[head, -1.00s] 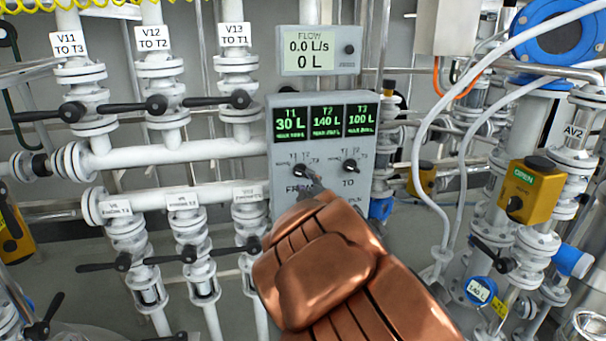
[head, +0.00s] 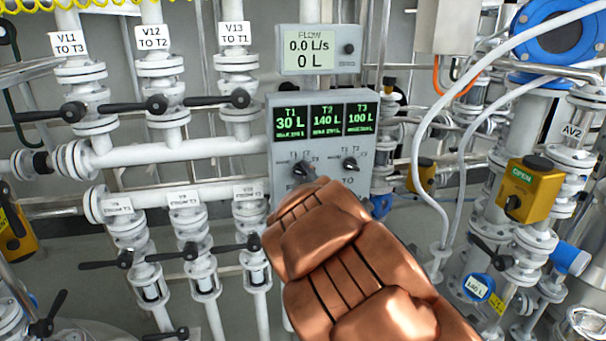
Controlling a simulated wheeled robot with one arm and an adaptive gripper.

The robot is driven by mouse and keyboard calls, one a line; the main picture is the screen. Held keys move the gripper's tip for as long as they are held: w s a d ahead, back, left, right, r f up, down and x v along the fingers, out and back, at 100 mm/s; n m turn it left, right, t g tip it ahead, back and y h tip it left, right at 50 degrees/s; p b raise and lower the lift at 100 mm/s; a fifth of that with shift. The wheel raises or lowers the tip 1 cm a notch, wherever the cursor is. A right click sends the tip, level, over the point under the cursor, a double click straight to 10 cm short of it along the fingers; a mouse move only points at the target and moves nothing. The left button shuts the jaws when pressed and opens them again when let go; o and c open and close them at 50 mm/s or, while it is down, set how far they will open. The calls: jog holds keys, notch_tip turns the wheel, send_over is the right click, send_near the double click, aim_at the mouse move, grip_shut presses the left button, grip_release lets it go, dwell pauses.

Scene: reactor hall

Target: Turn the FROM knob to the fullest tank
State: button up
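The grey control panel (head: 281,183) carries three green displays. T1 (head: 289,122) reads 30 L, T2 (head: 326,119) reads 140 L and T3 (head: 361,117) reads 100 L, so T2 is highest. The FROM knob (head: 302,171) is at the lower left of the panel, under small T1 and T2 marks. It seems to point up toward T2, but it is too small to be sure. The TO knob (head: 350,164) is to its right. My copper-coloured gripper (head: 312,180) is right at the FROM knob. Its fingertips are mostly hidden behind its own body, so contact and opening are unclear.
A flow meter (head: 307,52) above the panel reads 0.0 L/s and 0 L. White pipes with black-handled valves (head: 237,98) stand close on the left. White hoses (head: 416,140) and a yellow actuator (head: 529,190) marked OPEN are on the right.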

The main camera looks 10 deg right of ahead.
grip_shut()
jog(key=shift+f+m+b, duration=0.1)
jog(key=shift+m+b, duration=0.3)
jog(key=shift+b, duration=0.05)
jog(key=shift+f+m+b, duration=0.15)
jog(key=shift+m+b, duration=0.85)
jog(key=m+b, duration=0.2)
jog(key=shift+m, duration=0.3)
jog(key=m+b, duration=0.4)
jog(key=shift+a+m, duration=0.1)
jog(key=shift+m, duration=0.2)
jog(key=m+b, duration=0.1)
jog(key=m, duration=0.1)
jog(key=m+b, duration=0.2)
jog(key=m, duration=0.1)
jog(key=shift+r+m+b, duration=0.2)
jog(key=shift+m+b, duration=0.1)
